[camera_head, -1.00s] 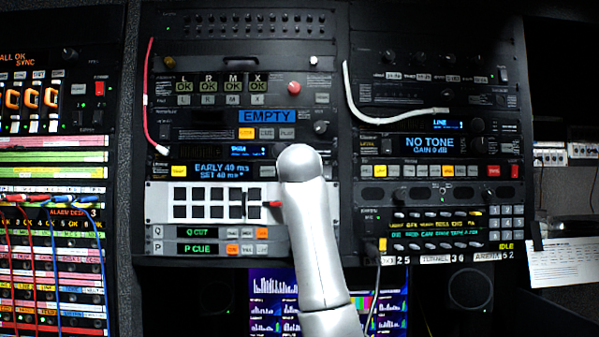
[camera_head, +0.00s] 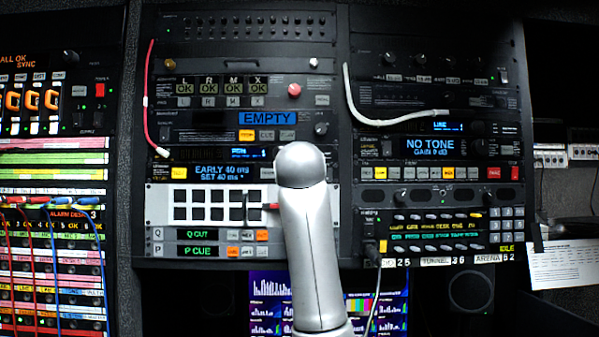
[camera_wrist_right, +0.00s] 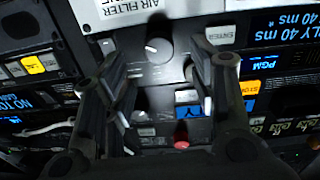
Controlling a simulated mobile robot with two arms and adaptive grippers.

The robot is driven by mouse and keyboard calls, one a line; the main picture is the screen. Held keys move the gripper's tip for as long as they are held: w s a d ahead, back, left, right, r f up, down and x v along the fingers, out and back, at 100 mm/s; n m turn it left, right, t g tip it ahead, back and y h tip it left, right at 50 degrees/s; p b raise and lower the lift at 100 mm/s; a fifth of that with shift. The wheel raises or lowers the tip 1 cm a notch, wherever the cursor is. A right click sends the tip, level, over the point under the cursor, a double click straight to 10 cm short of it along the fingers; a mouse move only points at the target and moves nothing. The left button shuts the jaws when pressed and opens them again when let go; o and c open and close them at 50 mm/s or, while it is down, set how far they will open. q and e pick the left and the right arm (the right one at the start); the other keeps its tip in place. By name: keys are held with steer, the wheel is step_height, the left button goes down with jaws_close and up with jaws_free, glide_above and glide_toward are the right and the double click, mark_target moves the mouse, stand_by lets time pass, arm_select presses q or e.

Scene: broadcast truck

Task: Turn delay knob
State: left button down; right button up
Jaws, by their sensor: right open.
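The delay unit's blue display (camera_head: 222,171) reads "EARLY 40 ms" over "SET 40 ms". In the right wrist view, part of that display (camera_wrist_right: 290,35) shows upside down at the right edge. A dark round knob (camera_wrist_right: 158,50) with a pale pointer mark sits beside it, below a white "AIR FILTER" label. My right gripper (camera_wrist_right: 155,55) is open, with one finger on each side of the knob. A gap shows on both sides; whether the fingertips reach the knob's depth is unclear. In the head view, my silver arm hides this knob and the gripper. My left gripper is out of view.
A red cable (camera_head: 150,100) and a white cable (camera_head: 365,115) hang on the racks. The "NO TONE" panel (camera_head: 432,146) is to the right. A white panel with black keys (camera_head: 160,205) lies below the delay unit. A red knob (camera_wrist_right: 181,145) shows near the gripper.

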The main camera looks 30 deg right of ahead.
steer(key=v, duration=0.6)
steer(key=shift+s+a, duration=0.15)
steer(key=shift+s, duration=0.05)
